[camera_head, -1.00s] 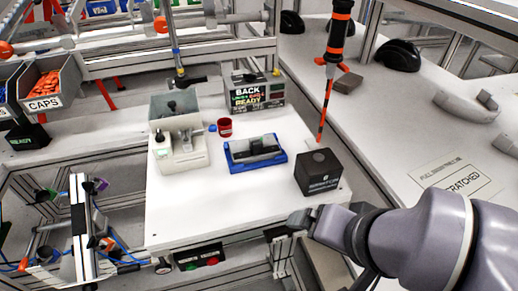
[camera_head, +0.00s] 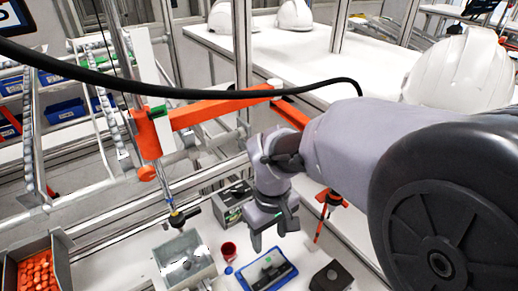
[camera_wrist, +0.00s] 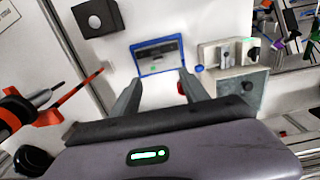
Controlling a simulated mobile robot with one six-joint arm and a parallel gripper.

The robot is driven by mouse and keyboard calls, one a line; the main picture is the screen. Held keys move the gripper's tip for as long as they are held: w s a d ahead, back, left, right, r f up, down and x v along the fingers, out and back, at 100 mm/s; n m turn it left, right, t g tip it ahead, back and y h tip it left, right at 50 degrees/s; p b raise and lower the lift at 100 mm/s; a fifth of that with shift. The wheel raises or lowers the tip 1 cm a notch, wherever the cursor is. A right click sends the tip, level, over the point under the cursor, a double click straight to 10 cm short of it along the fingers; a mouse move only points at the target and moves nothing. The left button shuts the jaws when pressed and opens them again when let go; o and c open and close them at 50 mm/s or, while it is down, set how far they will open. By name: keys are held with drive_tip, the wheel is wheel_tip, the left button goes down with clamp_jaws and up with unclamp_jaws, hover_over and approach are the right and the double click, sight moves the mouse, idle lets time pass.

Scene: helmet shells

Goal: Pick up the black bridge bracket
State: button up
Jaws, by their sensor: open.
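A dark bracket-like piece (camera_wrist: 158,52) lies in a blue tray (camera_wrist: 134,60), in the upper middle of the wrist view. In the head view the dark piece (camera_head: 270,271) and the blue tray (camera_head: 282,281) are small, at the bottom middle. My gripper (camera_wrist: 160,78) is open and empty. Its two fingers point toward the tray, one near each side of its near edge in the wrist view. In the head view my gripper (camera_head: 272,238) hangs above and behind the tray, apart from it.
A black box (camera_wrist: 97,17) stands left of the tray in the wrist view. A grey fixture (camera_wrist: 228,52) and a red cup (camera_wrist: 184,88) are to its right. An orange and black hanging tool (camera_wrist: 50,115) is at left. Orange parts (camera_head: 36,272) fill a bin.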

sight(272, 271)
drive_tip(key=f+b, duration=0.1)
drive_tip(key=f, duration=0.4)
drive_tip(key=d+f+b, duration=0.1)
drive_tip(key=f+b, duration=0.1)
drive_tip(key=f, duration=0.4)
drive_tip(key=f+b, duration=0.2)
drive_tip(key=f, duration=0.4)
drive_tip(key=shift+s+d, duration=0.2)
drive_tip(key=shift+s, duration=0.05)
drive_tip(key=shift+w+a+f, duration=0.1)
drive_tip(key=shift+f, duration=0.2)
drive_tip(key=shift+r, duration=0.1)
clamp_jaws()
